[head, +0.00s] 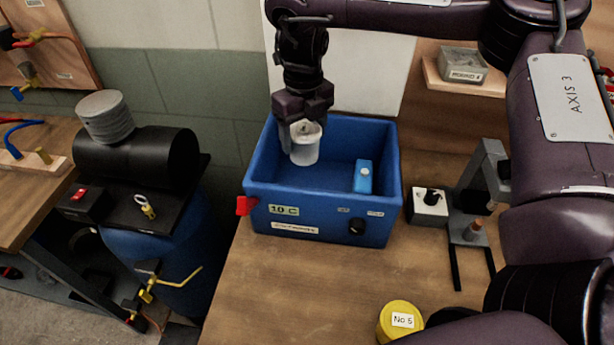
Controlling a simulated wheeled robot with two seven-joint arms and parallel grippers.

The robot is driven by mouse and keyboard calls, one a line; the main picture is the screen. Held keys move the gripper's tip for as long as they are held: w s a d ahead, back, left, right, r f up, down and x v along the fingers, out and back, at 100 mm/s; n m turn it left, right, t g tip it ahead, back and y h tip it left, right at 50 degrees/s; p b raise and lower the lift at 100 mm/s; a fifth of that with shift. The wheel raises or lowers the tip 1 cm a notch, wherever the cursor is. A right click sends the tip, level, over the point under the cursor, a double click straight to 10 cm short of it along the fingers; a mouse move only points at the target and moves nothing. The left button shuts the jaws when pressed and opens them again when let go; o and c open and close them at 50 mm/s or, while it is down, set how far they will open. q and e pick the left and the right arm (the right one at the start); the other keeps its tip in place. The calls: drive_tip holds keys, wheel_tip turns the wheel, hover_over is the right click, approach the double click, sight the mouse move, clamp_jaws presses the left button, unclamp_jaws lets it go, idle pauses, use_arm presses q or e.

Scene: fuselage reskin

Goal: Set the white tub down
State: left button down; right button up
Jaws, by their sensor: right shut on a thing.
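The white tub (305,150) is a small, pale, translucent cup. My right gripper (301,131), at the end of the dark purple arm, points down and is shut on the tub near its rim. The tub hangs upright over the left part of an open blue bin (320,217). Whether its base touches the bin's floor cannot be told. My left gripper is not in view.
The bin stands on a wooden bench (270,285) and holds a light blue block (363,177). A yellow tub marked No 5 (399,321) is at the front. A small stand (478,195) and a white switch box (429,206) are right of the bin. A compressor (137,157) is left.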

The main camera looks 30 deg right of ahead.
wheel_tip(320, 180, down, 12)
drive_tip(key=shift+r+b, duration=0.15)
drive_tip(key=shift+b, duration=0.75)
drive_tip(key=o, duration=1.1)
wheel_tip(320, 180, up, 11)
drive_tip(key=shift+f+p, duration=0.15)
drive_tip(key=shift+p, duration=0.75)
drive_tip(key=shift+r, duration=0.7)
